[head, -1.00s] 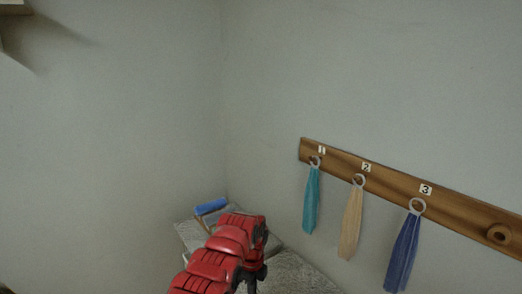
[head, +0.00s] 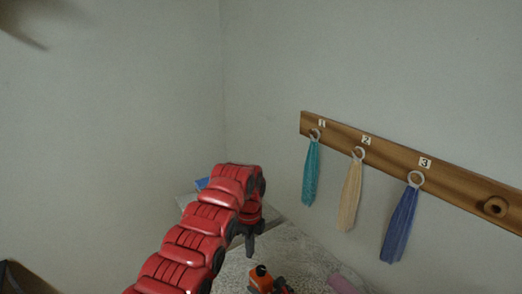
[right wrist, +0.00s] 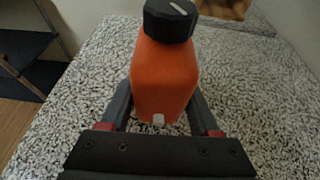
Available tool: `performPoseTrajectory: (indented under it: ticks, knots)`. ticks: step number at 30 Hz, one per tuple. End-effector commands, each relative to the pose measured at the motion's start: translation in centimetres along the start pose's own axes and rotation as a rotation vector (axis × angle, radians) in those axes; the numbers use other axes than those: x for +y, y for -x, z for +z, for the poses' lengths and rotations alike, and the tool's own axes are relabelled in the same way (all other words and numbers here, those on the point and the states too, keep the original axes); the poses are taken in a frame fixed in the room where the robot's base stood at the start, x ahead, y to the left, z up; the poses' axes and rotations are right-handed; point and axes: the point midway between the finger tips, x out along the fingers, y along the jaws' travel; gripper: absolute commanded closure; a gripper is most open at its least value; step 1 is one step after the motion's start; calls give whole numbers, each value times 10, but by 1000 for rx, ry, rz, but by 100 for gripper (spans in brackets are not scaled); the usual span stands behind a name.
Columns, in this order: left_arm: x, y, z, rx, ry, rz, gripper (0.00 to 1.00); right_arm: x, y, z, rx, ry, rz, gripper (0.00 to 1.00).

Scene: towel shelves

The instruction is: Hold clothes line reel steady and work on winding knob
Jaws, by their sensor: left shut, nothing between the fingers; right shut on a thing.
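The clothes line reel is an orange case (head: 261,282) with a black knob (head: 260,270) on top, at the bottom edge of the head view. In the right wrist view the orange case (right wrist: 165,82) stands between the fingers, with the black winding knob (right wrist: 171,20) at its far end and a small white nub (right wrist: 158,120) at its near end. My right gripper (right wrist: 163,100) is shut on the case. My left gripper (head: 250,247) is shut and empty, pointing down above and slightly left of the reel, apart from it.
The reel is over a speckled grey surface (right wrist: 75,125). A blue item (head: 202,184) lies behind my left arm, and a pink item (head: 342,284) to the right. A wooden rail (head: 440,179) on the wall holds teal, beige and blue towels. A dark shelf (right wrist: 30,45) stands left.

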Motion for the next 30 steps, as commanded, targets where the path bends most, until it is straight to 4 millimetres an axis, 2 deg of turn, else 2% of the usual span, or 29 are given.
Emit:
performPoseTrajectory:
  ticks: [4, 8, 14, 30]
  knots:
    - [0, 0, 0, 0, 0, 0, 100, 0, 0, 0, 1, 0, 0, 100]
    - [0, 9, 0, -1, 0, 0, 100, 0, 0, -1, 1, 0, 0, 100]
    - [1, 2, 0, 0, 0, 1, 100, 0, 0, -1, 1, 0, 0, 100]
    - [0, -58, -1, 0, 0, 0, 100, 0, 0, -1, 1, 0, 0, 100]
